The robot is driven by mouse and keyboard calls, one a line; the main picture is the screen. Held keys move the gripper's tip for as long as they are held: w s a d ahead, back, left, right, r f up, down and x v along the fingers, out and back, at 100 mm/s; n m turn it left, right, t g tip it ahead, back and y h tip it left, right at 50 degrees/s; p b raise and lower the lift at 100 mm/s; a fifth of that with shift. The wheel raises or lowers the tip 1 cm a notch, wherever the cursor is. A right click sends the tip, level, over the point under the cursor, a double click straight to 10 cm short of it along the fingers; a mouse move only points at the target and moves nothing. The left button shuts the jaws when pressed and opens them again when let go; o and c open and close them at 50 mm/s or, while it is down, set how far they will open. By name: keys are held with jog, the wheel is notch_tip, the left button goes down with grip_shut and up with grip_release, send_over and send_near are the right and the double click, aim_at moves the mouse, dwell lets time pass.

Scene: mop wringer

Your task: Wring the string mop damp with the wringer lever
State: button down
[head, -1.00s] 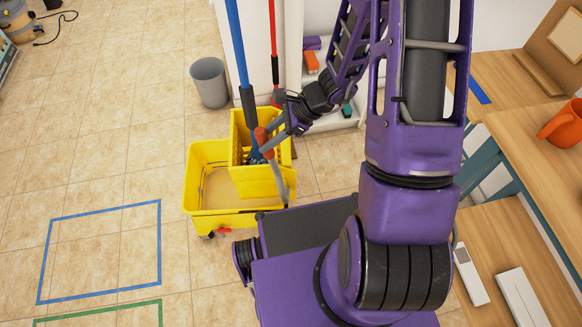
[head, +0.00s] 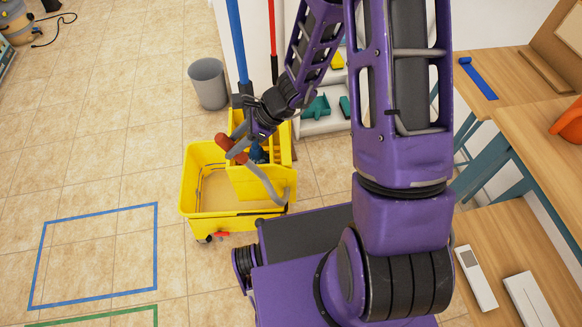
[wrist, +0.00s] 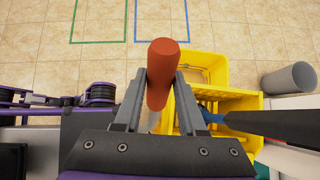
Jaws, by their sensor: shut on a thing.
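The yellow wringer (head: 280,184) sits on the right part of the yellow mop bucket (head: 190,190). Its grey lever (head: 268,186) slants up and left to a red grip (head: 224,142). My gripper (head: 236,142) is shut on this red grip, which also shows between the fingers in the wrist view (wrist: 162,75). The string mop's blue handle (head: 236,40) stands upright behind my gripper. A bit of its blue head (head: 258,153) shows in the wringer; the rest is hidden by the wringer and my arm.
A grey bin (head: 208,84) stands behind the bucket. A red pole (head: 273,40) is upright by the white shelf (head: 320,122). Wooden tables (head: 500,225) stand at the right. Blue (head: 98,210) and green tape marks lie on clear floor at the left.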

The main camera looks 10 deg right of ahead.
jog(key=a+f, duration=0.3)
jog(key=a, duration=0.3)
jog(key=shift+w+a+b, duration=0.3)
jog(key=shift+w, duration=0.15)
jog(key=x, duration=0.8)
jog(key=shift+w+a+r, duration=0.25)
jog(key=shift+a+r, duration=0.15)
jog(key=shift+f, duration=0.1)
jog(key=x, duration=0.7)
jog(key=shift+w+f, duration=0.2)
jog(key=shift+f, duration=0.15)
